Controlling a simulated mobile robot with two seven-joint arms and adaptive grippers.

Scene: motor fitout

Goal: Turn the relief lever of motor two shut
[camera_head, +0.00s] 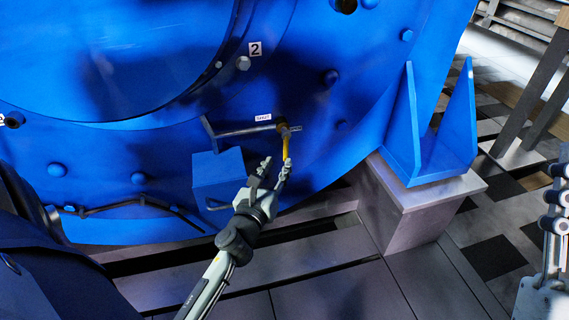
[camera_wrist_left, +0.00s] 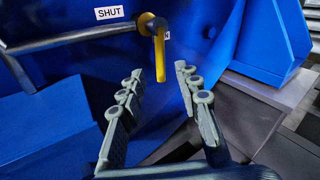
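The relief lever (camera_head: 286,145) is a yellow handle on a pivot at the thin pipe under the "2" plate (camera_head: 255,49) on the blue motor. It hangs down from the pivot, across the line of the pipe. It also shows in the left wrist view (camera_wrist_left: 159,52). A "SHUT" label (camera_wrist_left: 109,13) sits left of the pivot, above the pipe. My left gripper (camera_head: 276,168) is open just below the lever. In the wrist view the lever's lower end appears between the spread fingertips; I see no clear contact. My right gripper (camera_head: 556,205) is partly cut off at the right edge.
A blue box (camera_head: 219,178) juts out left of the lever, beside my left gripper. A blue bracket (camera_head: 430,150) on a grey plinth (camera_head: 410,210) stands to the right. The pipe (camera_head: 240,131) runs left from the pivot. Dark slats and floor lie below.

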